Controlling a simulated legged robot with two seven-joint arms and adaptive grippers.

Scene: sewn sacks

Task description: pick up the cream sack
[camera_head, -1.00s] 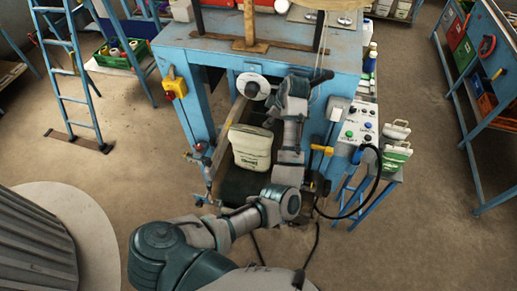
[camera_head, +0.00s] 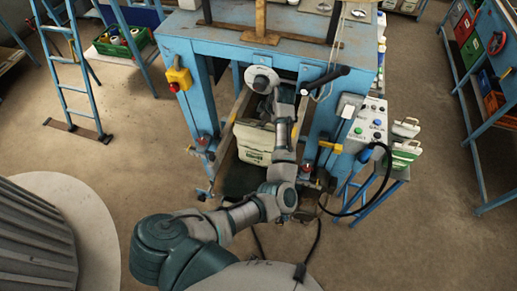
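The cream sack (camera_head: 252,145) stands on a dark bed inside the blue machine frame, under its top. Faint green print shows on its front. My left arm comes in from the lower left and rises in front of the sack, covering its right side. The far end of that arm, with my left gripper (camera_head: 277,93), is above the sack, close to a white disc (camera_head: 262,80) at the machine. The fingers cannot be made out, and no contact with the sack shows. My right gripper is not in view.
The blue machine (camera_head: 205,105) has posts on both sides of the sack. A control box (camera_head: 367,124) with a hanging black cable is at its right, beside other small sacks (camera_head: 402,155). A blue ladder (camera_head: 75,75) stands left. Open floor lies on both sides.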

